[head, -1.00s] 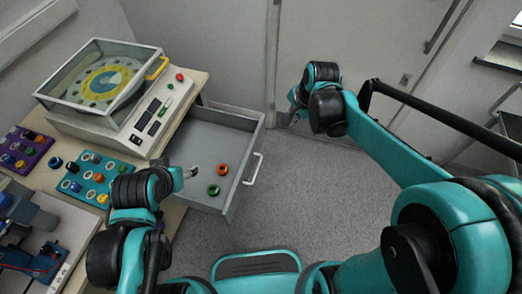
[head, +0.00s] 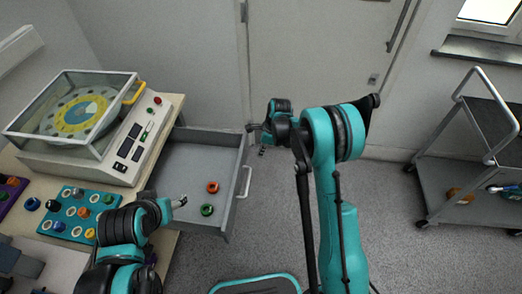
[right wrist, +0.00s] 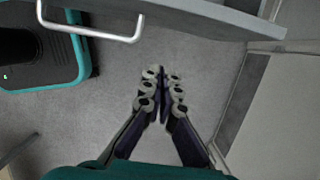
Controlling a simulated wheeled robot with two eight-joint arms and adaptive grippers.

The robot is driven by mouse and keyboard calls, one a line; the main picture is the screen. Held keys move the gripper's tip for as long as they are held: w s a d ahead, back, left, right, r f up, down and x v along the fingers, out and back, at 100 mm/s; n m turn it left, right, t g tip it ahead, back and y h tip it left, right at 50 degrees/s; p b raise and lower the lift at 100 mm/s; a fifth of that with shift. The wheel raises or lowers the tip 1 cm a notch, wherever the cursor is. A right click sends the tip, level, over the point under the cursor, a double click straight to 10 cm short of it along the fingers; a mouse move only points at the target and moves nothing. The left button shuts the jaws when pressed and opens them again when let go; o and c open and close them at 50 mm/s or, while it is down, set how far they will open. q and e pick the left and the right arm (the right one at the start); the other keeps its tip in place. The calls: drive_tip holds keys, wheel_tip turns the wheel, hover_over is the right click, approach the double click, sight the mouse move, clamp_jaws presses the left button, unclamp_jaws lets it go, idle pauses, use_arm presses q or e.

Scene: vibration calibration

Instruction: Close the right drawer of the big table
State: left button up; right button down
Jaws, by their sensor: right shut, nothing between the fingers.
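The right drawer (head: 240,192) of the big table (head: 172,118) is pulled far out, with a light metal handle (head: 247,181) on its front. A red ring-like part (head: 213,187) and a green one (head: 207,210) lie inside it. In the right wrist view the drawer front (right wrist: 215,14) and handle (right wrist: 95,36) show along the top. My right gripper (right wrist: 162,82) is shut and empty; in the head view it (head: 257,136) is beyond the drawer's far front corner, apart from the handle. My left gripper (head: 180,202) is by the drawer's near left side; its jaw state is unclear.
A calibration device with a clear cover (head: 75,115) stands on the table, near a teal tray (head: 75,212) of coloured parts. A cart (head: 455,190) stands at the right.

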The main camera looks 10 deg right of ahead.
use_arm(q)
wheel_tip(320, 180, down, 4)
drive_tip(key=b, duration=0.3)
drive_tip(key=shift+r, duration=0.25)
use_arm(e)
drive_tip(key=w+a+f, duration=0.1)
drive_tip(key=a+f, duration=0.4)
drive_tip(key=shift+w, duration=0.35)
drive_tip(key=shift+a+f, duration=0.1)
